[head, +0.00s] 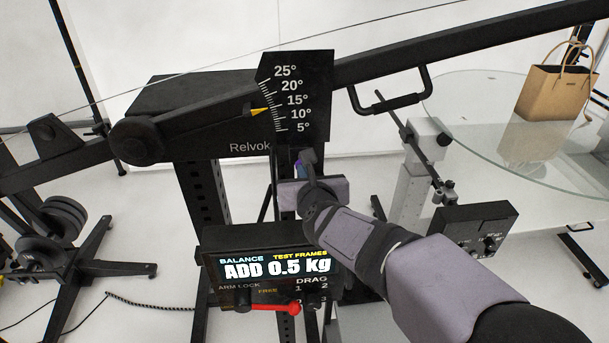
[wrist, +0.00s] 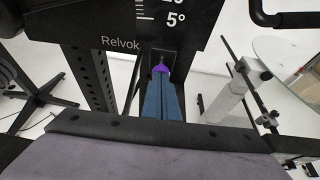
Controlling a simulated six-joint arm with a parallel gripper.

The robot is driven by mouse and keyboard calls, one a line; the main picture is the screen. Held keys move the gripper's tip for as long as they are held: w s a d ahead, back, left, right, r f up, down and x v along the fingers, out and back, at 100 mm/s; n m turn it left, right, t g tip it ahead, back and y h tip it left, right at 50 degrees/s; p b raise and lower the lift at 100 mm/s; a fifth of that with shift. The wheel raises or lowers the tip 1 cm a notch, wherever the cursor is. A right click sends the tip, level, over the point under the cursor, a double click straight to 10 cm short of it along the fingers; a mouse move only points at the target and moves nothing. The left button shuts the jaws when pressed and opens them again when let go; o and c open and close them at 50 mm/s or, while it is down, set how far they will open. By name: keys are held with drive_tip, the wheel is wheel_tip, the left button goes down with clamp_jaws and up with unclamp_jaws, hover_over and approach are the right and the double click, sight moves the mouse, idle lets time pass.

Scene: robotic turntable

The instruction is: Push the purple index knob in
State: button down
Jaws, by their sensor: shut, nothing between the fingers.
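The purple index knob (wrist: 160,69) shows in the wrist view just beyond my fingertips, under the black angle plate. In the head view the knob (head: 299,169) is mostly hidden by my gripper. My gripper (wrist: 163,82) is shut with nothing between its blue fingers, and points straight at the knob. The fingertips overlap the knob's lower edge in the picture; I cannot tell whether they touch it. In the head view my gripper (head: 304,175) is in front of the column below the plate. How far in the knob sits cannot be told.
The angle plate (head: 304,95) has a yellow pointer (head: 259,112) near 10°. A display box (head: 268,268) reads "ADD 0.5 kg" and carries a red lever (head: 275,307) below my gripper. A glass table (head: 515,130) with a paper bag (head: 556,92) stands to the right.

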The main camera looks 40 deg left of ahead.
drive_tip(key=shift+w+a+r, duration=0.15)
drive_tip(key=shift+w+a, duration=0.35)
drive_tip(key=shift+w, duration=0.05)
drive_tip(key=v, duration=0.4)
drive_tip(key=f+b+v, duration=0.1)
drive_tip(key=v, duration=0.4)
drive_tip(key=b+v, duration=0.1)
drive_tip(key=v, duration=0.4)
drive_tip(key=shift+s+d+f, duration=0.15)
drive_tip(key=shift+s+f, duration=0.05)
drive_tip(key=shift+f, duration=0.05)
drive_tip(key=shift+w, duration=0.1)
